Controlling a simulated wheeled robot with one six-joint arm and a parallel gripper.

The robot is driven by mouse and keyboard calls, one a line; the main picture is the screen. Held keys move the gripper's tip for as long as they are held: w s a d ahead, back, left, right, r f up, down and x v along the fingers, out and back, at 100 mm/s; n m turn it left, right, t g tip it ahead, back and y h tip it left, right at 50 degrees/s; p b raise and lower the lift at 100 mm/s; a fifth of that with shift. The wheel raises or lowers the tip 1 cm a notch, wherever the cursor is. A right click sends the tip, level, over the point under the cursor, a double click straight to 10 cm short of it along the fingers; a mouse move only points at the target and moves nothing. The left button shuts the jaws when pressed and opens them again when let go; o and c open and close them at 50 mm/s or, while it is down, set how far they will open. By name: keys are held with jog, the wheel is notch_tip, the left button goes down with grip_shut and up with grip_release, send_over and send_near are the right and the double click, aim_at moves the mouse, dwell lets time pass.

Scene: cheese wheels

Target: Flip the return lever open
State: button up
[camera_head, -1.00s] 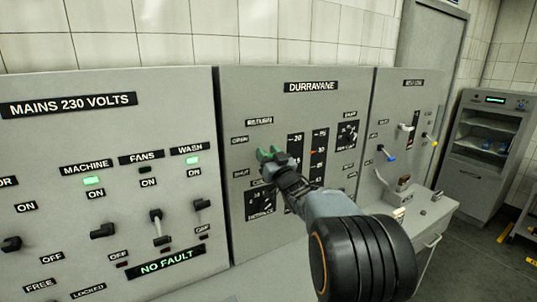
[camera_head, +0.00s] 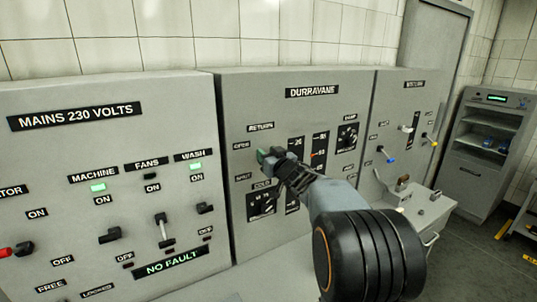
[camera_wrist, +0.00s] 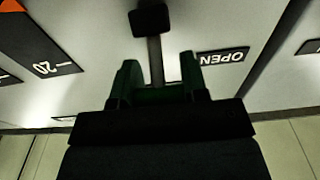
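The return lever shows in the wrist view as a dark knob (camera_wrist: 150,18) on a grey stem (camera_wrist: 155,62). The stem stands between the two green fingertips of my gripper (camera_wrist: 160,78), with gaps on both sides. The gripper is open around it. The OPEN label (camera_wrist: 222,56) appears upside down beside the right finger. In the head view my gripper (camera_head: 269,154) is at the Durravane panel (camera_head: 230,105), below the RETURN label (camera_head: 261,127). It hides the lever there. The OPEN label (camera_head: 241,145) and the SHUT label (camera_head: 243,178) are at its left.
Two dark gauge scales (camera_head: 320,150) and a pump dial (camera_head: 348,136) are right of my gripper. A dial (camera_head: 262,204) is below it. The mains panel (camera_head: 60,155) with several switches stands at left. A panel with a blue-tipped lever (camera_head: 391,160) stands at right.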

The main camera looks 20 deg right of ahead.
jog(key=o, duration=0.5)
jog(key=shift+c, duration=0.2)
jog(key=s+d+f+b, duration=0.1)
jog(key=s+b, duration=0.2)
jog(key=s, duration=1)
jog(key=shift+s+d, duration=0.25)
jog(key=shift+s, duration=0.1)
jog(key=s+d+f+m+g+h, duration=0.2)
jog(key=d+f+m+g+h, duration=0.15)
jog(key=d+f+h, duration=0.3)
jog(key=s+f+m+g+h, duration=0.2)
jog(key=s+f+g, duration=0.3)
jog(key=f, duration=0.1)
jog(key=s+a+f+n+g+y, duration=0.2)
jog(key=s+a, duration=0.3)
jog(key=a, duration=0.5)
jog(key=s+a+f+n+g+y+b, duration=0.1)
jog(key=s+a+f+n+g+y, duration=0.1)
jog(key=s+a, duration=0.4)
jog(key=a+f+g+y, duration=0.1)
jog(key=a+f+y, duration=0.1)
jog(key=a, duration=0.2)
jog(key=shift+s+f, duration=0.2)
